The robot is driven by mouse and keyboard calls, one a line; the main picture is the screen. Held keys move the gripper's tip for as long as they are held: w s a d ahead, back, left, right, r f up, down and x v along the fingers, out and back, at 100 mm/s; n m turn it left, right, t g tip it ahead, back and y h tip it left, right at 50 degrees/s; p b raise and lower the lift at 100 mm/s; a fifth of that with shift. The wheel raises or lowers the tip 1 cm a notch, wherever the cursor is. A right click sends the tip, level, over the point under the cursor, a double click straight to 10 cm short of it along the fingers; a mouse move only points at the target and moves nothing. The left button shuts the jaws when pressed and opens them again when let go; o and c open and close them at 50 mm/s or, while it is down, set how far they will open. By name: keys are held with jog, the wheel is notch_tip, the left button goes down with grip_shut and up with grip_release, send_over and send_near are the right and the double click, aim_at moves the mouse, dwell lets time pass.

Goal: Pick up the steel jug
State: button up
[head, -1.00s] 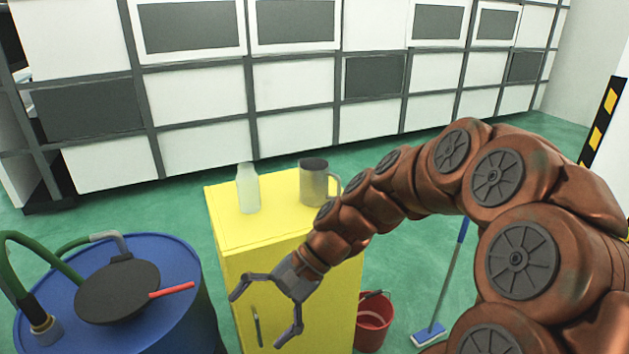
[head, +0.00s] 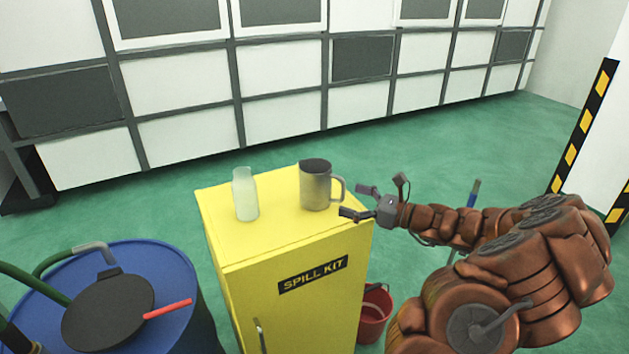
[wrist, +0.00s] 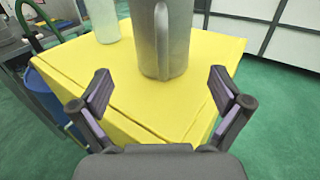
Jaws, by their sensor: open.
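The steel jug (head: 315,188) stands upright on top of the yellow spill kit cabinet, near its right back part, with its handle on the right side. In the wrist view the jug (wrist: 161,45) is straight ahead, its handle facing the camera and its top cut off. My gripper (head: 356,202) is open and empty, just right of the jug at the cabinet's right edge. In the wrist view my gripper (wrist: 163,92) has its fingers spread on either side of the jug's line, short of it and not touching.
A pale bottle (head: 245,195) stands left of the jug on the yellow cabinet (head: 270,240). A blue drum (head: 185,270) with a black lid and hoses is at the left. A red bucket (head: 374,318) stands on the floor right of the cabinet. The cabinet's top front is bare.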

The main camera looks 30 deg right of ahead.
aim_at(330, 191)
jog(key=shift+p+x, duration=0.7)
jog(key=shift+x, duration=1.15)
jog(key=shift+p+x, duration=0.85)
jog(key=shift+x, duration=1.3)
jog(key=shift+d+r, duration=0.1)
jog(key=shift+r, duration=0.1)
jog(key=c, duration=1.1)
